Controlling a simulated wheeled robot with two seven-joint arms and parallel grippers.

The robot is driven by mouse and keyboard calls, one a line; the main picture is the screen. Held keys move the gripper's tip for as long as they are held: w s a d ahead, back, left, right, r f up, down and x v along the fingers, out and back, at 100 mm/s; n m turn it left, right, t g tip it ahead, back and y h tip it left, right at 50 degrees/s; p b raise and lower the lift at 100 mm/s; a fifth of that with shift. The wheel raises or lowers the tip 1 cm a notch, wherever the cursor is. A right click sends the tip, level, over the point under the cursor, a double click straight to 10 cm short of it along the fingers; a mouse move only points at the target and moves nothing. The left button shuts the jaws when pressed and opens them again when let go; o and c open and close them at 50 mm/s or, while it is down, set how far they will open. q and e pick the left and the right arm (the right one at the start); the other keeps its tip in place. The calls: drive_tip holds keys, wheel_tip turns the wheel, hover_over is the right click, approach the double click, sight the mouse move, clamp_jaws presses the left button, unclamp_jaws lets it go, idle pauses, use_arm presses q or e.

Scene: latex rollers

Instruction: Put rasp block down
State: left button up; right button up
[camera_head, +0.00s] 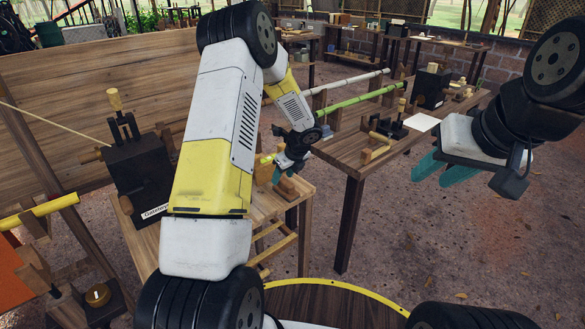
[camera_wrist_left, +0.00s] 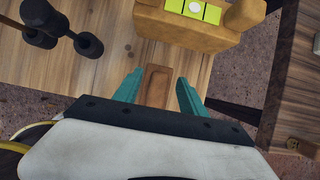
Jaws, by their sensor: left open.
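The rasp block (camera_wrist_left: 155,85) is a small brown wooden block in the left wrist view. It lies on the light wooden bench top (camera_wrist_left: 110,60), near its right edge. My left gripper (camera_wrist_left: 158,82) is open, with one teal finger on each side of the block and visible gaps beside it. In the head view my left gripper (camera_head: 283,172) is low over the bench end, and a brown block (camera_head: 287,187) shows just below it. Its lower part is partly hidden by the gripper. My right gripper (camera_head: 428,180) hangs empty at the right, teal fingers apart.
A tan wooden piece with a yellow-green panel (camera_wrist_left: 195,10) stands just beyond the block. Black pegs (camera_wrist_left: 60,35) stand at left. A dark roller machine (camera_head: 140,172) is on the bench. A second table (camera_head: 350,150) with tools stands close to the right.

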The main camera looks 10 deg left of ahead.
use_arm(q)
drive_tip(key=s+d+r+n, duration=0.15)
drive_tip(key=s+r, duration=0.25)
drive_tip(key=r, duration=0.4)
drive_tip(key=s+d+r+n, duration=0.1)
drive_tip(key=s+r+n, duration=0.25)
drive_tip(key=r, duration=0.45)
drive_tip(key=s+d+r+n+t+h, duration=0.1)
drive_tip(key=s+r+n+h, duration=0.1)
drive_tip(key=s+r+n, duration=0.2)
drive_tip(key=s+d+r+n+t+h, duration=0.1)
drive_tip(key=s+r+n+h, duration=0.1)
drive_tip(key=s+r+n, duration=0.3)
drive_tip(key=s+d+r+n+t+h, duration=0.1)
drive_tip(key=s+r+n, duration=0.3)
drive_tip(key=s+n, duration=0.7)
drive_tip(key=s+h, duration=0.1)
drive_tip(key=s, duration=0.5)
drive_tip(key=shift+s+r, duration=0.2)
drive_tip(key=shift+r, duration=0.1)
drive_tip(key=shift+o, duration=0.4)
drive_tip(key=shift+d, duration=0.1)
